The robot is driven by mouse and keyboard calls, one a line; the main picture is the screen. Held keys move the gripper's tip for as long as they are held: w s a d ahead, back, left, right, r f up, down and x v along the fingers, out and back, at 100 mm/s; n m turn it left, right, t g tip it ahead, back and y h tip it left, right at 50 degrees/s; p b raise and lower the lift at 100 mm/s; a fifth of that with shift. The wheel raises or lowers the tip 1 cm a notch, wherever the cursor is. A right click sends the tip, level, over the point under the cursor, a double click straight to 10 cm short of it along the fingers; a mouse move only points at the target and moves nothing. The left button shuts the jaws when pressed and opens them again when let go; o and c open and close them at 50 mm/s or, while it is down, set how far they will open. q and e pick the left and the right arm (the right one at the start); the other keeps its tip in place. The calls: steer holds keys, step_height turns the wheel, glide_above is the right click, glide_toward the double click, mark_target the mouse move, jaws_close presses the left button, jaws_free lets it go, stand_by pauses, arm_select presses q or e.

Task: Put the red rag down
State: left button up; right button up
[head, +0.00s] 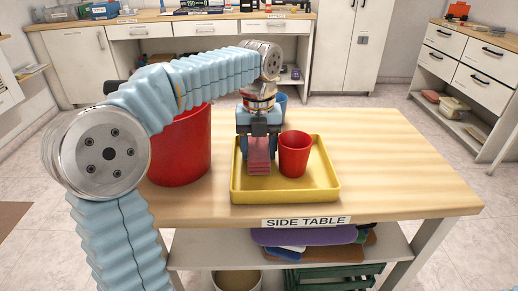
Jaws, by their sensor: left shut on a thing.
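My left gripper (259,132) reaches over the side table from the left and points down above the yellow tray. It is shut on the red rag (259,156), which hangs below the fingers as a small folded red piece. The rag is over the left part of the yellow tray (290,196); I cannot tell whether its lower edge touches the tray floor. A red cup (294,154) stands upright in the tray, just right of the rag. My right gripper is not in view.
A large red bucket (182,150) stands on the side table (400,160), left of the tray and partly behind my arm. A blue container (280,103) shows behind the gripper. The table's right side is clear. Cabinets (130,50) line the back.

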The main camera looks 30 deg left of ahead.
mark_target(259, 147)
arm_select(q)
steer(key=shift+f, duration=0.2)
steer(key=shift+f, duration=0.1)
steer(key=o, duration=0.7)
steer(key=shift+o, duration=0.2)
step_height(259, 147, up, 12)
